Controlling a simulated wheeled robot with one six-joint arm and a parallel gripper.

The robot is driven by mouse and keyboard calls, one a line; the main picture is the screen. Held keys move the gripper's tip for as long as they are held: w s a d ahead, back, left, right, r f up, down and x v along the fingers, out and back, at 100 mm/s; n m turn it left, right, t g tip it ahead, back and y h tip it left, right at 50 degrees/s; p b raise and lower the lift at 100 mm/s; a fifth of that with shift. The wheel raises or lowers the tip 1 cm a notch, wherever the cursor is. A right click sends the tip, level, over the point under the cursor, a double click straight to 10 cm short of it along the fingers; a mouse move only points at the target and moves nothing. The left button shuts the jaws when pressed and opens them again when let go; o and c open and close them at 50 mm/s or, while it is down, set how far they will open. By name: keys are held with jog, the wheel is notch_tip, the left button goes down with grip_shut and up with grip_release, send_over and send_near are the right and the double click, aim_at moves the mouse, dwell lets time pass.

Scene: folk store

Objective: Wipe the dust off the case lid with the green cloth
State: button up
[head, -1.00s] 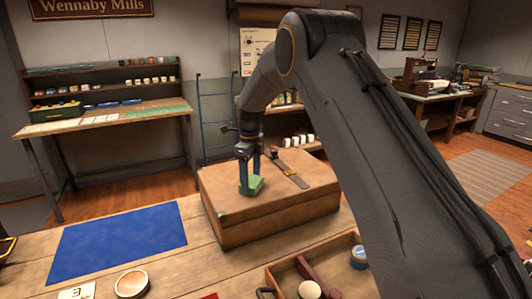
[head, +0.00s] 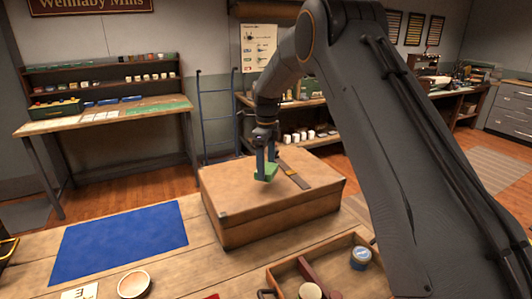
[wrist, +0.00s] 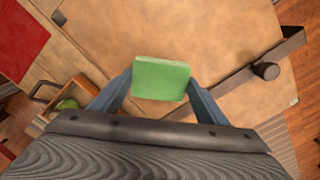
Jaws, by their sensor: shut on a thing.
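The brown case (head: 270,213) stands on the wooden table with its lid closed. Its lid (head: 235,187) looks tan and mottled; I cannot tell dust from wear. A dark strap with a buckle (head: 296,178) crosses the lid, and its dark knob shows in the wrist view (wrist: 266,71). My gripper (head: 266,172) points down over the back middle of the lid, left of the strap. It is shut on the folded green cloth (wrist: 161,79), which also shows in the head view (head: 267,174). The cloth is at the lid's surface; whether it presses on it is hard to tell.
A blue mat (head: 118,241) lies left of the case. A round dish (head: 134,284) and a lettered card (head: 79,291) are at the front. A wooden tray (head: 284,278) with a blue-lidded tin (head: 361,257) stands in front of the case, close to it.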

jog(key=shift+r+p, duration=0.7)
jog(key=shift+r, duration=1.35)
